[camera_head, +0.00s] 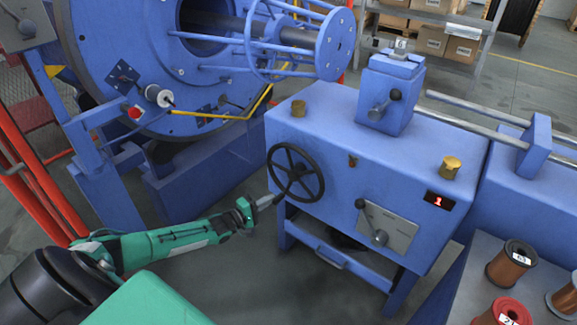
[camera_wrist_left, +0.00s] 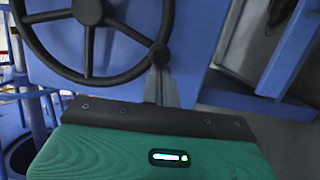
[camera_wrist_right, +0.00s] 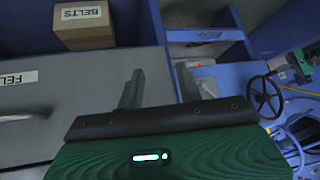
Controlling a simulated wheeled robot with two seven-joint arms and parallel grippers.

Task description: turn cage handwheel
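The cage handwheel (camera_head: 296,172) is a black spoked wheel on the front of the blue machine housing. It also shows large in the left wrist view (camera_wrist_left: 91,74), with a round black handle knob (camera_wrist_left: 160,54) at its lower right rim. My left gripper (camera_head: 279,197) reaches the lower left part of the rim. In the left wrist view its fingers (camera_wrist_left: 160,75) are close together at the handle knob and look closed on it; the exact grip is partly hidden. My right gripper (camera_wrist_right: 160,85) is open and empty, away from the handwheel (camera_wrist_right: 265,97).
The blue housing (camera_head: 375,150) carries a lever plate (camera_head: 388,230), brass caps and a red display (camera_head: 437,200). The big blue cage (camera_head: 205,70) stands behind left. A grey table (camera_head: 455,285) with spools is at lower right. A box labelled BELTS (camera_wrist_right: 83,25) is near my right gripper.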

